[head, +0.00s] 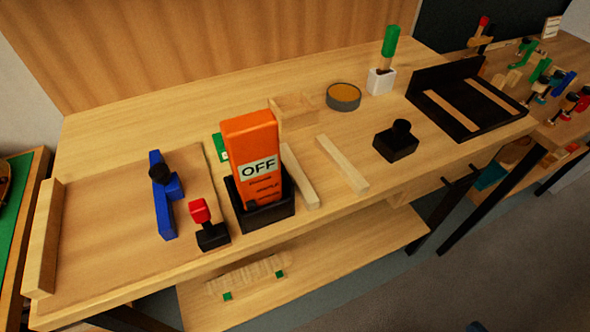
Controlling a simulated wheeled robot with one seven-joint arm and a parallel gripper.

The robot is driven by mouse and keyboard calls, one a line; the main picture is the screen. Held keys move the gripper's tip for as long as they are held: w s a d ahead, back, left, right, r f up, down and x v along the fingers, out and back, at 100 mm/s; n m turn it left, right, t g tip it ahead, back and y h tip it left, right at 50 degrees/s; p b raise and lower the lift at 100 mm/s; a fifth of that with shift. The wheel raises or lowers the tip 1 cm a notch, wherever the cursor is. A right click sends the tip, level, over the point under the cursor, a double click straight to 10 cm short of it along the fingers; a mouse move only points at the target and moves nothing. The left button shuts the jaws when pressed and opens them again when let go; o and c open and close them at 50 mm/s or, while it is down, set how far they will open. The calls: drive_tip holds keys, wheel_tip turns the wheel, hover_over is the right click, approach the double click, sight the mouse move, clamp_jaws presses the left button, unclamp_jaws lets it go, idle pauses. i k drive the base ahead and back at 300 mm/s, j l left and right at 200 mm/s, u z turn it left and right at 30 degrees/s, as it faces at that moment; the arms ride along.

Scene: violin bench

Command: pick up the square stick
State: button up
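Two pale wooden sticks lie on the bench (115,140) near its middle. One stick (300,178) lies just right of the orange block marked OFF (252,145), which hides part of its left side. The other stick (343,164) lies a little further right, apart from the first, with clear bench around it. I cannot tell from this view which of the two is the square stick. My gripper is not in view.
The orange block stands in a black holder (262,212). A black knobbed block (397,141) stands right of the sticks. A wooden block (293,108) and a round tin (343,97) are behind. A blue clamp (162,200) and red-topped tool (208,228) stand left.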

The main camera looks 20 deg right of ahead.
sight(311, 200)
drive_tip(key=k+j, duration=0.1)
drive_tip(key=j, duration=0.7)
drive_tip(key=k+j, duration=0.15)
drive_tip(key=j, duration=0.2)
drive_tip(key=k+j, duration=0.1)
drive_tip(key=j, duration=0.3)
drive_tip(key=i+z, duration=0.05)
